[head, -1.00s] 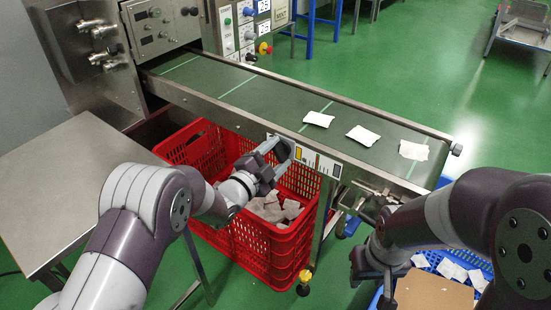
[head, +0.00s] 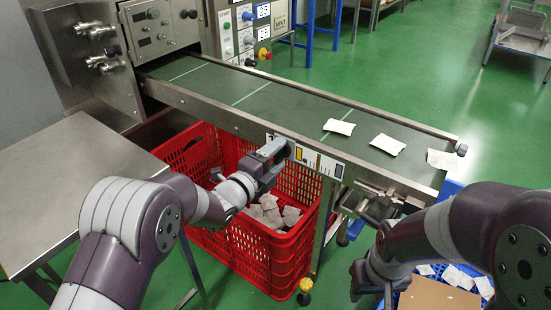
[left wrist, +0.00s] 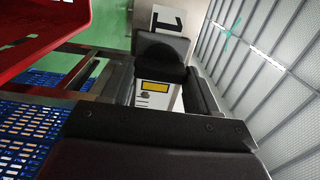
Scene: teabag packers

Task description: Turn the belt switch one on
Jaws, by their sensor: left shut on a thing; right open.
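The belt's switch panel (head: 329,164) is a white plate with a yellow square on the conveyor's front side. My left gripper (head: 281,151) is at the panel's left end, shut on what appears to be the belt switch, which its fingers hide. In the left wrist view the dark fingers (left wrist: 172,75) are in front of the white panel, whose yellow label (left wrist: 155,86) shows between them. My right gripper (head: 366,282) is open, low at the right, away from the panel. The green conveyor belt (head: 270,105) carries several white teabags (head: 388,144) near its right end.
A red crate (head: 225,245) with teabags stands below the belt, under my left forearm. A steel table (head: 75,180) is at the left. A blue crate (head: 425,268) with teabags and a cardboard piece (head: 435,296) is at lower right. A control box (head: 245,30) stands behind the belt.

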